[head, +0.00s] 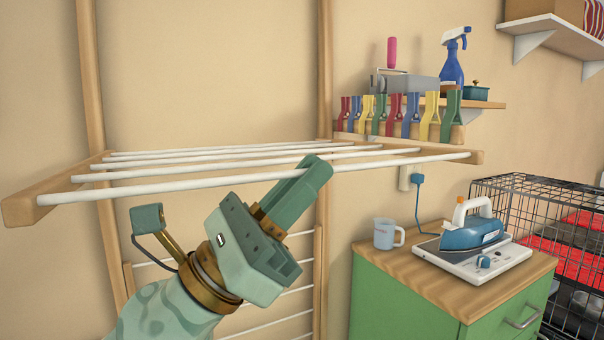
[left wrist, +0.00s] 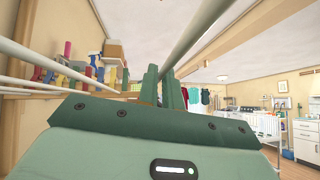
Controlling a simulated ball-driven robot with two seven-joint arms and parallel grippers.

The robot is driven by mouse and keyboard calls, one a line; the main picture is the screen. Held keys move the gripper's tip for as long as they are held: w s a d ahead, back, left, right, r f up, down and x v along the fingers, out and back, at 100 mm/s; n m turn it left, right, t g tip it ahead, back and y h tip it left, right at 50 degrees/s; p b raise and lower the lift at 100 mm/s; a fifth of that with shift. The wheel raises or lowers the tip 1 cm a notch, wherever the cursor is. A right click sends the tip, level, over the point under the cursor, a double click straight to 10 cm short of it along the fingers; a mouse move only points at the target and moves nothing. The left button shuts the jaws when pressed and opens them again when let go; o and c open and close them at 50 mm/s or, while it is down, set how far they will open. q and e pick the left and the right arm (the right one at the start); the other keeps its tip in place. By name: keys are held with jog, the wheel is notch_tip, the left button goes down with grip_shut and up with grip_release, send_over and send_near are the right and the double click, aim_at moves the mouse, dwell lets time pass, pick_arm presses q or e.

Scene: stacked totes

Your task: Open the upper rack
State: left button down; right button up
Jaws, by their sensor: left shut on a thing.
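The upper rack (head: 62,195) has a pale wooden frame with several white rods. In the head view it stands out from the wall, roughly level, between two wooden uprights. My left gripper (head: 312,172) is at its front rod (head: 200,184), right of the rod's middle, and is shut on it. In the left wrist view the green fingers (left wrist: 163,88) meet at the rod (left wrist: 205,32), which runs up and away past them. The fingers hide the part of the rod they grip. My right gripper is in neither view.
A lower rack (head: 290,301) hangs against the wall below. A shelf (head: 487,104) with colored clips and a spray bottle (head: 452,62) is close to the rack's right end.

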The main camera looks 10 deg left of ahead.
pick_arm(q)
jog(key=shift+f, duration=0.35)
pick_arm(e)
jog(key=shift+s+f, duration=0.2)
pick_arm(q)
jog(key=c, duration=1.6)
grip_release()
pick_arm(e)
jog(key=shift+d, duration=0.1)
pick_arm(q)
jog(key=shift+o, duration=0.2)
